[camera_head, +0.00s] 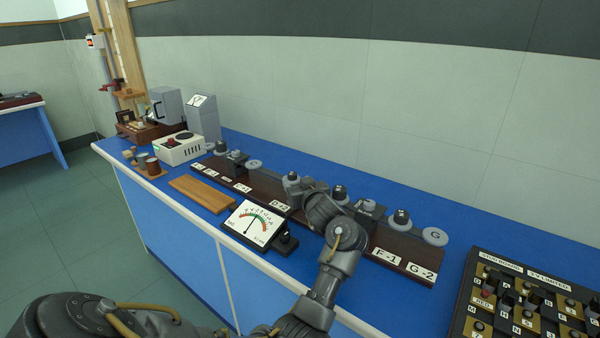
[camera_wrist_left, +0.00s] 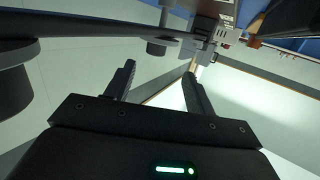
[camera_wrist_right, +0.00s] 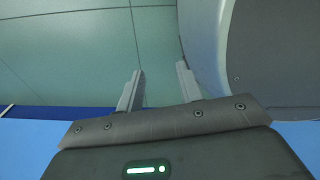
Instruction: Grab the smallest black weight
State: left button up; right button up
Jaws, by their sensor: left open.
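A dark wooden rack (camera_head: 262,190) on the blue bench carries a row of dark weights and grey discs with paper labels. I cannot tell which is smallest. My left arm reaches over the middle of the rack and its hand hides part of the row. My left gripper (camera_wrist_left: 160,72) is open and empty in its wrist view. My right gripper (camera_wrist_right: 160,70) is open and empty, low by the bench side.
An analogue dial meter (camera_head: 255,224) and a wooden board (camera_head: 202,193) lie in front of the rack. A white box (camera_head: 180,150) stands at the left. A black switch panel (camera_head: 480,290) is at the right. The wall runs behind the bench.

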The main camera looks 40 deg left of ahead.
aim_at(291, 172)
pick_arm(q)
jog(key=shift+w+d+f, duration=0.15)
jog(key=shift+w+d, duration=0.1)
jog(key=shift+d, duration=0.35)
jog(key=shift+p+x, duration=0.3)
jog(key=shift+x, duration=5.1)
jog(key=shift+s, duration=0.1)
jog(key=c, duration=1.1)
